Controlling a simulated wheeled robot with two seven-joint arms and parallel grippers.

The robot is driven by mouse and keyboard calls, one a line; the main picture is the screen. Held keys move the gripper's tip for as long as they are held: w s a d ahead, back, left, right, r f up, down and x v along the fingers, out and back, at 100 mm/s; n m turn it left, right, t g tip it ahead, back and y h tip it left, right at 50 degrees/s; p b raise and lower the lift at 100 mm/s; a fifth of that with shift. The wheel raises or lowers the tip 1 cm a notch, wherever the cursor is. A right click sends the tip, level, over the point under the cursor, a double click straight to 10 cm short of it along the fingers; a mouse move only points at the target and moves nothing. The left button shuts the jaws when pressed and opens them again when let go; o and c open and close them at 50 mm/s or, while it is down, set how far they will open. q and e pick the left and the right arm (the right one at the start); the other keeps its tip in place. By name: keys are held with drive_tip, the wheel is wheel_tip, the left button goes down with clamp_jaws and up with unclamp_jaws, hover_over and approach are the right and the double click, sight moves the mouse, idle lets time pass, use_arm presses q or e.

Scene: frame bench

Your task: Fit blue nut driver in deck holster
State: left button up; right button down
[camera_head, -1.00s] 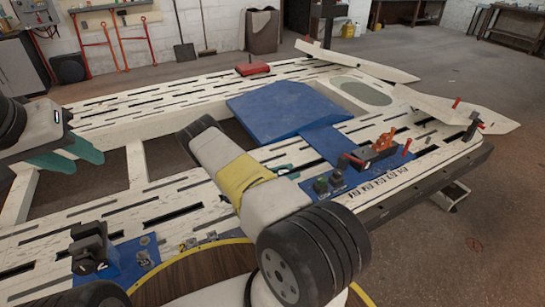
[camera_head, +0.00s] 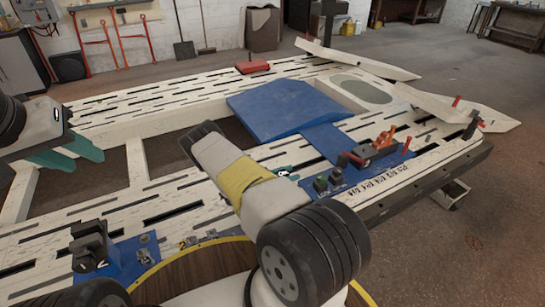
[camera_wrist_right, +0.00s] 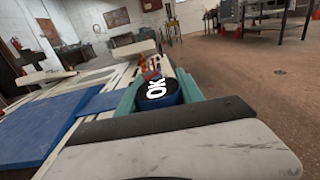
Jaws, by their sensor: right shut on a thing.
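My right gripper (camera_wrist_right: 160,96) has its teal fingers shut on a dark blue round piece marked "OK", which looks like the handle end of the blue nut driver (camera_wrist_right: 158,95). In the head view a little of the driver (camera_head: 283,172) shows past my right forearm, over the slotted deck; the forearm hides most of the gripper. The driver's shaft and tip are hidden. My left gripper (camera_head: 68,154) is open and empty over the frame at the left. The deck holster cannot be clearly told; small green and black blocks (camera_head: 321,184) sit on a blue plate just right of the driver.
A red-handled clamp (camera_head: 380,147) stands on the right blue plate. A black clamp (camera_head: 90,243) stands on another blue plate at the lower left. A large blue panel (camera_head: 290,105) lies mid-frame, and a red box (camera_head: 252,67) sits at the far rail.

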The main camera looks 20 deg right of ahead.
wheel_tip(320, 180, down, 7)
idle(2.8)
drive_tip(key=c, duration=0.7)
unclamp_jaws()
drive_tip(key=a, duration=0.7)
drive_tip(key=shift+s+a, duration=0.1)
drive_tip(key=shift+a, duration=0.3)
